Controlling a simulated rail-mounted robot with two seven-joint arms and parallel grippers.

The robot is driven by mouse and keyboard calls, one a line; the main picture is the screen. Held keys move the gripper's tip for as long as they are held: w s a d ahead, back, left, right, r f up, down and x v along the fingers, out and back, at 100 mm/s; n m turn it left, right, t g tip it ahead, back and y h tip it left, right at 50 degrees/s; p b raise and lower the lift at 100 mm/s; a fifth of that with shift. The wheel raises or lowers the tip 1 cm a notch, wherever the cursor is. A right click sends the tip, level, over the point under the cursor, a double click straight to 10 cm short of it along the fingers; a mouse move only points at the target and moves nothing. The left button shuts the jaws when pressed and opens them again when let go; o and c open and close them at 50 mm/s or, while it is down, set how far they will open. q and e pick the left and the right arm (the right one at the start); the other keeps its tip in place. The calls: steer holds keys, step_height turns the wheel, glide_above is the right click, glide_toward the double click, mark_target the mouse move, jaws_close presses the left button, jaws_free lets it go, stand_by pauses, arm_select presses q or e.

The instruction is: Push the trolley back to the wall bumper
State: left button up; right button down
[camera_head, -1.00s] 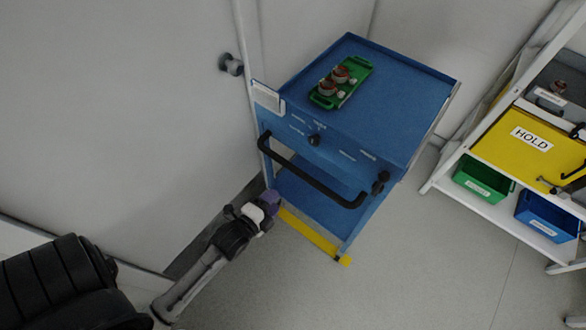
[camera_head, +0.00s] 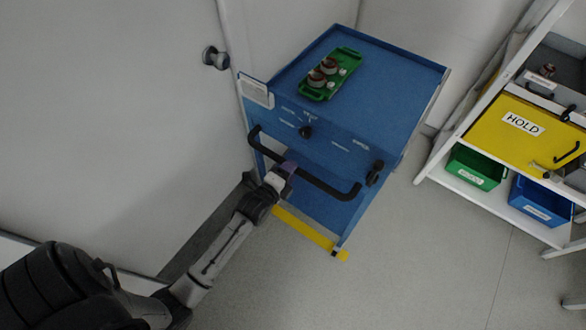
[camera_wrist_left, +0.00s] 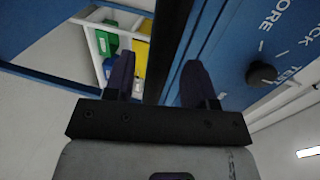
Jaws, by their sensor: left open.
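The blue trolley (camera_head: 380,90) stands near the wall corner. Its black handle (camera_head: 330,189) crosses the front. My left gripper (camera_head: 285,168) is at the left-middle part of this handle. In the left wrist view, the two purple fingers of my left gripper (camera_wrist_left: 158,80) stand open, with the black handle bar (camera_wrist_left: 170,45) running between them. I cannot tell whether they touch it. A round dark fitting (camera_head: 214,57) sticks out of the wall left of the trolley; I cannot tell whether it is the bumper. My right gripper is out of view.
A green tray (camera_head: 330,74) with red-and-metal parts lies on the trolley top. A yellow bar (camera_head: 303,228) runs along its foot. A white rack with a yellow HOLD panel (camera_head: 520,124), green bin (camera_head: 474,167) and blue bin (camera_head: 540,203) stands right. Floor in front is clear.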

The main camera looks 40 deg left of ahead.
arm_select(q)
steer(key=shift+x, duration=1.15)
steer(key=shift+c, duration=0.4)
jaws_close()
